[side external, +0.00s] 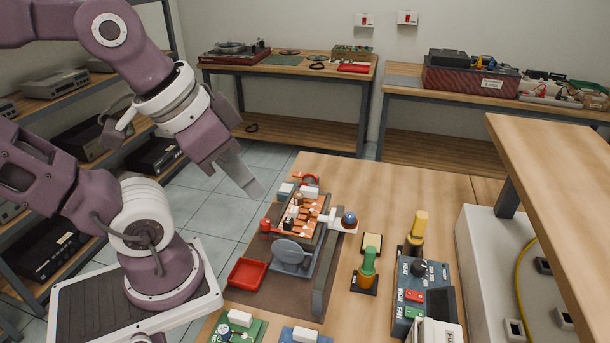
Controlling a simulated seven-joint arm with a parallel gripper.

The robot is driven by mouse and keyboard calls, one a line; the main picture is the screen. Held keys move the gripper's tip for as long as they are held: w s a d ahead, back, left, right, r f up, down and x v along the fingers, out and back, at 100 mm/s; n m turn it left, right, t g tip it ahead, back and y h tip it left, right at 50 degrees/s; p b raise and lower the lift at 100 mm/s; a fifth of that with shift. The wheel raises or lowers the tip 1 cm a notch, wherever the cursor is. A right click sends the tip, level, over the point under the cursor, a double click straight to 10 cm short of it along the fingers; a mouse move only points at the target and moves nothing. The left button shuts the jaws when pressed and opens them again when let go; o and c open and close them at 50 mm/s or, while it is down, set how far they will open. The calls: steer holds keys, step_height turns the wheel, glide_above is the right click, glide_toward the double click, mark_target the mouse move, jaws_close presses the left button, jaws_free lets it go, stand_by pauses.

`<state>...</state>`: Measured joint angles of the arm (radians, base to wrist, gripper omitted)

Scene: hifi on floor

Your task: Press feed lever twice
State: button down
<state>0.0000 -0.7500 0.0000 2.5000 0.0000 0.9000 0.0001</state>
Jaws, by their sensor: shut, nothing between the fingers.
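A bench-top device (305,245) stands on a dark mat on the wooden bench, with an orange component tray (303,213) on it. A blue ball knob (350,218) sits on a pale arm at its right side and looks like the feed lever's end, though I cannot be sure. A long grey bar (325,270) runs along the device's right side. My gripper (254,188) is shut and empty. It hangs tilted above and left of the device, apart from it.
A red tray (247,273) lies left of the device. A green-handled tool (368,265) and a yellow-handled one (417,228) stand to the right, near a control box (420,290). Circuit boards (240,326) lie at the front. Bare bench (420,185) lies behind.

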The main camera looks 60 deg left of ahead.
stand_by(0.7)
steer(key=w+a+f+m+y, duration=0.2)
steer(key=w+a+y, duration=0.2)
steer(key=w+a, duration=1.45)
steer(key=w+a+f+m+t, duration=0.1)
steer(key=w+a+f, duration=0.3)
steer(key=a+f, duration=0.3)
steer(key=w+a+f+m+t, duration=0.1)
steer(key=w+a+f+t, duration=0.1)
steer(key=w+a+f, duration=0.2)
steer(key=a+f, duration=0.3)
steer(key=shift+w+a+m+h, duration=0.35)
steer(key=shift+w+m+h, duration=0.05)
steer(key=shift+f, duration=4.35)
